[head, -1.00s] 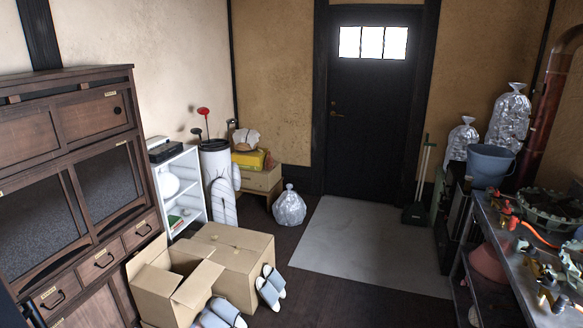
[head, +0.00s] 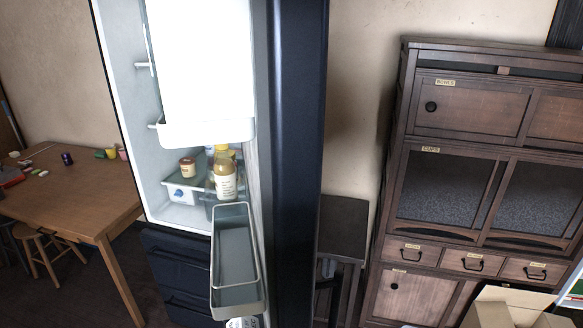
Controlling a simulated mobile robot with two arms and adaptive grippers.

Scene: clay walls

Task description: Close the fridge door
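The fridge stands open in the left half of the head view. Its dark blue door (head: 298,150) is swung out toward me and seen nearly edge-on. The door's inner side carries a white upper bin (head: 208,132) and a grey lower bin (head: 235,245). Inside the white fridge interior (head: 130,95) are a bottle with a pale label (head: 226,180), a small jar (head: 187,167) and a clear drawer (head: 180,192). Dark drawers (head: 175,262) sit below the compartment. Neither of my grippers shows in this view.
A wooden table (head: 75,190) with small items and a stool (head: 50,250) stand left of the fridge. A dark side table (head: 343,225) is right of the door. A wooden cabinet (head: 470,180) stands further right, with a cardboard box (head: 510,308) at the lower right.

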